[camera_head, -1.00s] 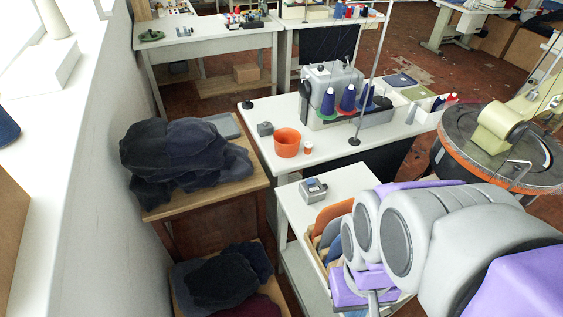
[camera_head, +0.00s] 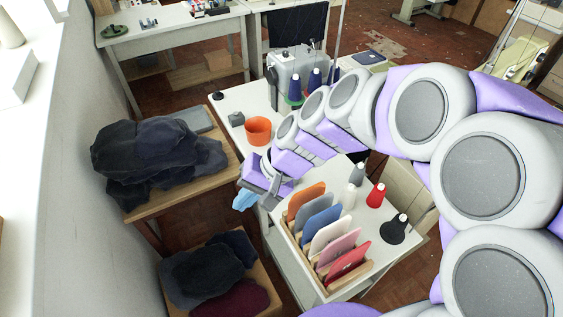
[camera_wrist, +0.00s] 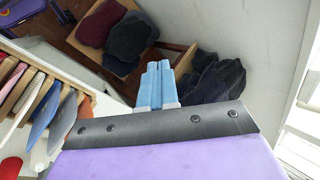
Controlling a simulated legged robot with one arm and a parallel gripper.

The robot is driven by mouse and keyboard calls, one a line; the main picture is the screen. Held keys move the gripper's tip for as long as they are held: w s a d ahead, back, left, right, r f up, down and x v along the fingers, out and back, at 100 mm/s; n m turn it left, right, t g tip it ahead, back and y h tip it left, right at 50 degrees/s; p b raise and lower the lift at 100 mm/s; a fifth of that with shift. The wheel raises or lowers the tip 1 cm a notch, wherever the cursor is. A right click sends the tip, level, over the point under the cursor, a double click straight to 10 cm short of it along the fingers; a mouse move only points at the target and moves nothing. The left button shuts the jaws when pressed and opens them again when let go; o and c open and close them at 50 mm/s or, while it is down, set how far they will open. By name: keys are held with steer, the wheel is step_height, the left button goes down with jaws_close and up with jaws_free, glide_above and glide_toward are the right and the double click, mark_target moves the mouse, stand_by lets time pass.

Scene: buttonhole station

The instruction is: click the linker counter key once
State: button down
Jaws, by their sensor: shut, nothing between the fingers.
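The grey counter box with its key is not visible now; in the head view my arm and gripper cover the back of the near white table (camera_head: 285,268), where it stood. My gripper (camera_head: 244,202) has light blue fingers and hangs at the left edge of that table, towards the gap beside the dark cloth piles. In the wrist view the gripper (camera_wrist: 154,72) shows its fingers side by side, shut and empty, pointing towards the cloth piles and floor. No counter shows there.
A wooden rack (camera_head: 340,285) of coloured panels fills the near table's front. Cones, including a red one (camera_head: 376,196), stand right of it. An orange cup (camera_head: 258,131) and a small grey box (camera_head: 236,118) sit on the table behind. Dark cloth (camera_head: 155,155) lies left.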

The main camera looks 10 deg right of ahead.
steer(key=w+a+f+m+t+y+p, duration=0.1)
steer(key=w+f+m+t+p, duration=0.3)
steer(key=w, duration=0.8)
steer(key=w+a+r+m+t+y, duration=0.15)
steer(key=w+m, duration=0.45)
steer(key=w, duration=0.7)
steer(key=w+d+f+m+t+h+p, duration=0.2)
steer(key=w+d+f+m+h, duration=0.35)
steer(key=d+f, duration=0.7)
steer(key=d+f+m, duration=0.1)
steer(key=f, duration=0.1)
steer(key=w+d+f+m+b, duration=0.1)
steer(key=f, duration=0.2)
steer(key=w+d+f+m+b, duration=0.1)
steer(key=d+f, duration=0.1)
steer(key=f, duration=0.1)
steer(key=shift+d+f, duration=0.1)
steer(key=shift+f, duration=0.15)
steer(key=shift+m, duration=0.25)
steer(key=f+b, duration=0.1)
steer(key=d+f+b, duration=0.2)
steer(key=f, duration=0.1)
steer(key=shift+a, duration=0.9)
steer(key=shift+d, duration=0.7)
